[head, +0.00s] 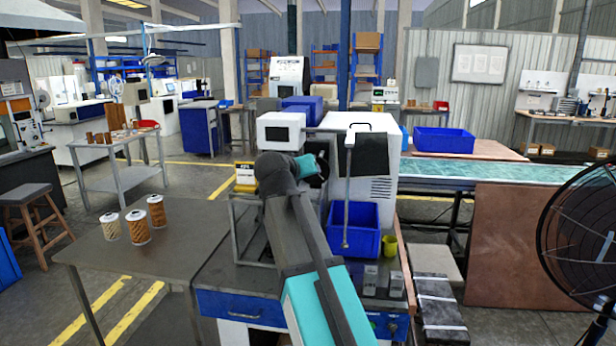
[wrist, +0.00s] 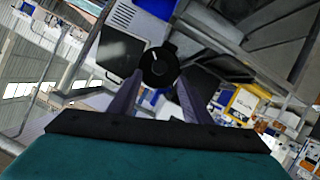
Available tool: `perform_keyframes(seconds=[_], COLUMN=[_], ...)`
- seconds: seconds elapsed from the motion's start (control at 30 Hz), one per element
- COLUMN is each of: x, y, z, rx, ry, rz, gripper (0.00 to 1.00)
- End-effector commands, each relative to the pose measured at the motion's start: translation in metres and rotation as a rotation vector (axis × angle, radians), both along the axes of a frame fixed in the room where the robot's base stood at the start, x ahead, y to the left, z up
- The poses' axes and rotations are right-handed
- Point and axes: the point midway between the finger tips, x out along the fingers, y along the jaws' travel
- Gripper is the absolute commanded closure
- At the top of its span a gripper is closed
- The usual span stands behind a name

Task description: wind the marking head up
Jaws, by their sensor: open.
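A round black knob (wrist: 159,66) with a small white mark shows in the wrist view, ahead of my gripper. My gripper (wrist: 160,84) is open, with one finger on each side of the knob in that picture. I cannot tell whether the fingers touch it. In the head view my gripper (head: 316,168) is at the white-and-grey machine, just right of a white box with a dark screen (head: 282,132). My arm hides the knob and much of the machine's middle there. I cannot make out the marking head for certain.
Three filter cartridges (head: 136,226) stand on the grey table at left. A thin upright rod (head: 348,190) stands close to my gripper. A fan (head: 585,240) is at far right.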

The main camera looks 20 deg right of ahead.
Motion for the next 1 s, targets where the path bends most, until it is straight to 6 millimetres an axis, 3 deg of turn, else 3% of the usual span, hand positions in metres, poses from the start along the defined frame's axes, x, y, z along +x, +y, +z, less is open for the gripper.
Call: perform_keyframes(seconds=[0.2, 0.4, 1.0], x=[-0.027, -0.041, -0.044], y=[0.020, 0.031, 0.034], z=[0.012, 0.019, 0.022], rx=[-0.001, 0.000, 0.000], ry=[-0.002, -0.001, 0.000], rz=[0.001, 0.000, 0.000], gripper=[0.56, 0.56, 0.56])
